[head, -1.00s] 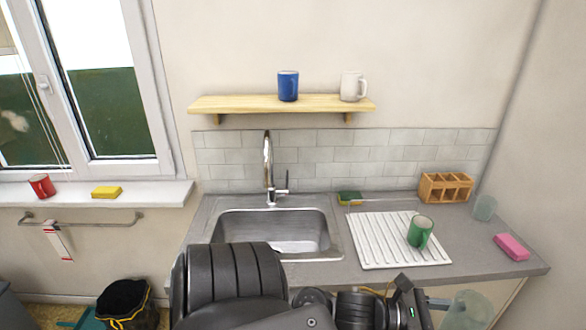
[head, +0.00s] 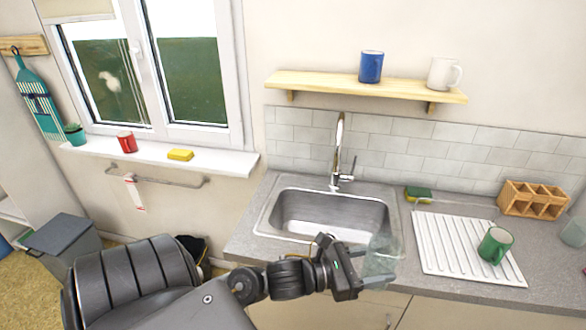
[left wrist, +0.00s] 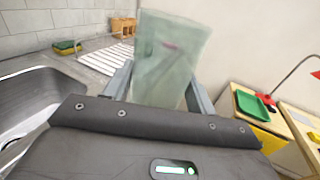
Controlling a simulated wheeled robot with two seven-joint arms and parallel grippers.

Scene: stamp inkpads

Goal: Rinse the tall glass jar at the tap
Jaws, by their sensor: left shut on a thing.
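The tall glass jar (head: 382,258) is clear and pale green. My left gripper (head: 372,278) is shut on it and holds it in front of the sink's right side, roughly upright in the head view. In the left wrist view the jar (left wrist: 168,62) stands between the two grey fingers (left wrist: 160,98). The chrome tap (head: 338,150) rises behind the steel sink (head: 330,212), apart from the jar. I cannot tell whether water runs. My right gripper is in neither view.
Right of the sink, a white drying rack (head: 450,252) bears a green mug (head: 495,245). A green-yellow sponge (head: 418,194) and a wooden caddy (head: 533,199) stand behind. A shelf (head: 360,87) holds a blue mug (head: 371,66) and a white mug (head: 443,73).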

